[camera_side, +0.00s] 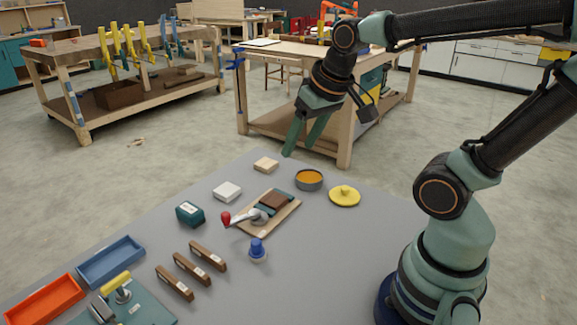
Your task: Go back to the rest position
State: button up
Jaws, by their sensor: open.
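My gripper (304,134) hangs from my arm above the far part of the grey table (310,265). Its two green fingers point down and stand apart, with nothing between them. In the picture it is above the tan block and the round tin, clear of both. My arm reaches in from the right, with its base at the table's right side.
A wooden board with a red-knobbed lever clamp (226,218) is mid-table. Around it are a tin (309,180), yellow lid (344,196), tan block (266,165), white block (227,191), green box (190,213), blue-knobbed piece (257,249) and brown bars (191,267). Trays (111,262) are lower left.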

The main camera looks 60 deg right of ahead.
jog(key=a+n, duration=0.1)
jog(key=s+a, duration=0.1)
jog(key=a+n, duration=0.1)
jog(key=shift+s+a+r+n+t+y, duration=0.15)
jog(key=shift+r+n+t+y, duration=0.15)
jog(key=shift+t, duration=0.1)
